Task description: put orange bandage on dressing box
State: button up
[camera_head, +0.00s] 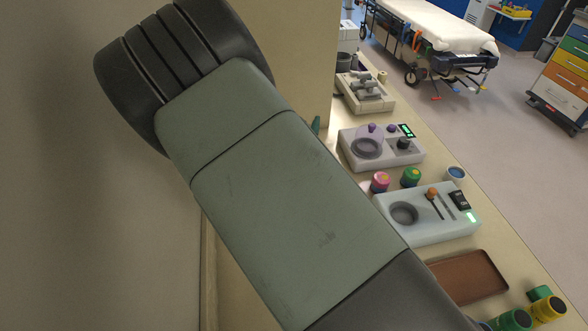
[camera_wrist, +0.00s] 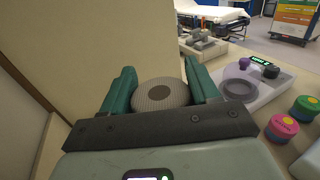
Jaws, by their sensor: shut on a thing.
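My gripper (camera_wrist: 162,78) has its two teal fingers on either side of a round, ribbed grey-beige thing (camera_wrist: 160,95) with a dark spot in its middle. It is shut on this thing, which does not look orange here. In the head view my arm hides most of the gripper; only a teal fingertip (camera_head: 316,125) shows beside the beige wall panel. I cannot pick out a clearly orange bandage or a certain dressing box.
White devices with round wells (camera_head: 355,162) and (camera_head: 400,236) line the counter, with a grey-fitted device (camera_head: 364,92) farther back. A brown tray (camera_head: 470,278) lies at the near end beside green and yellow rolls (camera_head: 546,308). A stretcher (camera_head: 432,25) stands beyond across open floor.

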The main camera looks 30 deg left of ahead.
jog(key=shift+n+y, duration=0.3)
jog(key=shift+y, duration=0.1)
jog(key=a+f, duration=0.1)
jog(key=f, duration=0.1)
jog(key=a+f, duration=0.1)
jog(key=f, duration=0.2)
jog(key=a+f, duration=0.1)
jog(key=f, duration=0.2)
jog(key=shift+s, duration=0.15)
jog(key=shift+f, duration=0.1)
jog(key=shift+f, duration=0.1)
jog(key=o, duration=1.1)
jog(key=shift+c, duration=0.2)
